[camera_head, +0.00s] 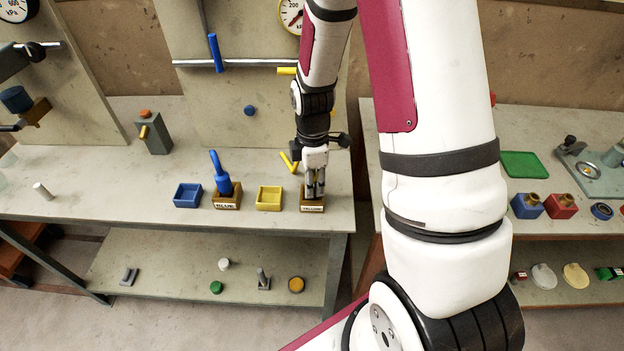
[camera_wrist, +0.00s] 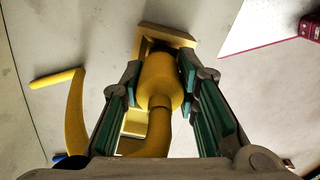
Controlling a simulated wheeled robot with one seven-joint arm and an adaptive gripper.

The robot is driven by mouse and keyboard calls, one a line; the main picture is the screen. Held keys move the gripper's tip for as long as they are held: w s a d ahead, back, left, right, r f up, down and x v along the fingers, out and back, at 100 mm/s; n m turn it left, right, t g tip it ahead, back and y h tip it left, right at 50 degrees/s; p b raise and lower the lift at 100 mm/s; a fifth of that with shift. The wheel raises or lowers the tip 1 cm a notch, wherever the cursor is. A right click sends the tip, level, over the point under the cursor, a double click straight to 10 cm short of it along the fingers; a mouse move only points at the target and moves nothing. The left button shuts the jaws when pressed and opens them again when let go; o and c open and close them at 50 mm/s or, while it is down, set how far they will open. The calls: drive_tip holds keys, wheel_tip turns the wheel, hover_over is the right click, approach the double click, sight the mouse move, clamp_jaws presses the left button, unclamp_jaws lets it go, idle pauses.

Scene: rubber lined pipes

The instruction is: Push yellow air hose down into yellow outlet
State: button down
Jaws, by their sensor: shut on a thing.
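My gripper (camera_head: 315,192) points straight down at the right end of the left bench. It is shut on the thick yellow body of the yellow air hose (camera_wrist: 160,80), which lies between both fingers in the wrist view. A bent yellow length (camera_head: 289,160) shows left of my gripper; it also appears at the left of the wrist view (camera_wrist: 73,110). The yellow outlet (camera_head: 312,208), a small brown block with a label, is directly under my fingertips. In the wrist view the hose's end overlaps the outlet (camera_wrist: 168,32). How deep it sits is hidden.
Left of the outlet stand a yellow tray (camera_head: 269,198), the blue outlet (camera_head: 226,202) with the blue hose (camera_head: 222,178) upright in it, and a blue tray (camera_head: 187,195). A backboard with gauge and pipe (camera_head: 250,63) rises behind. A gap separates the right bench.

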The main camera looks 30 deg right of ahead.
drive_tip(key=shift+f, duration=0.25)
drive_tip(key=c, duration=1.2)
unclamp_jaws()
drive_tip(key=shift+o, duration=0.2)
drive_tip(key=shift+r+p, duration=2.05)
drive_tip(key=shift+r, duration=1.95)
